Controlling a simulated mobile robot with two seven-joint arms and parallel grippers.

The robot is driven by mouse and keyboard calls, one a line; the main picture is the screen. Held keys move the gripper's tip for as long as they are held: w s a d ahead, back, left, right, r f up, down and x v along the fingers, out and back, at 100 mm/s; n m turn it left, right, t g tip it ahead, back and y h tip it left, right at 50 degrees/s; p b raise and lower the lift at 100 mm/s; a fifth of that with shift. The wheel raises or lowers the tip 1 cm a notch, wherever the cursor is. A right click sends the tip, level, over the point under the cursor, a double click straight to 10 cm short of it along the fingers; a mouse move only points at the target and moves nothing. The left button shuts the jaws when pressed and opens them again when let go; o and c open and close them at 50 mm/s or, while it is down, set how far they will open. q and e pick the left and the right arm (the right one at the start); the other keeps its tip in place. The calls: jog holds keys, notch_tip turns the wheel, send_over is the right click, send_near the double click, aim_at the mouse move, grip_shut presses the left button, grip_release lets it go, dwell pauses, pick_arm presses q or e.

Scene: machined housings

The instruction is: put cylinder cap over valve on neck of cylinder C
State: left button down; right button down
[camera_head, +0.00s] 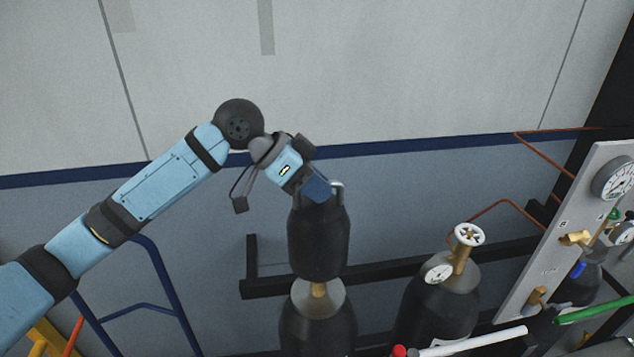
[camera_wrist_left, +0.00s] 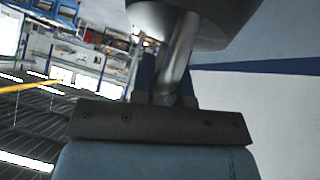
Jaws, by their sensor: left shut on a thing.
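A dark cylinder cap (camera_head: 318,240) hangs upright in the middle of the head view, directly above a dark cylinder (camera_head: 318,325) with a grey shoulder. My left gripper (camera_head: 326,188) is shut on the metal handle at the cap's top. In the left wrist view, the bright metal handle (camera_wrist_left: 180,62) runs from my jaws (camera_wrist_left: 165,100) to the dark cap (camera_wrist_left: 195,20). A short brass piece of the valve (camera_head: 319,290) shows between cap and shoulder. The rest of the valve is hidden; I cannot tell how far the cap surrounds it. No letter is readable on this cylinder.
Another dark cylinder (camera_head: 437,305) with a brass valve, white handwheel (camera_head: 469,235) and gauge stands to the right. A black rail (camera_head: 385,272) runs behind both. A gauge panel (camera_head: 575,225) is at far right. A blue tubular frame (camera_head: 160,285) stands left, below my arm.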

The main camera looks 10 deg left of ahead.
aim_at(316, 233)
pick_arm(q)
jog(key=shift+f+b, duration=1.65)
jog(key=shift+f, duration=3.75)
jog(key=c, duration=1.1)
grip_release()
jog(key=shift+f, duration=0.1)
jog(key=shift+o, duration=0.2)
jog(key=b+v, duration=0.2)
jog(key=v, duration=1.2)
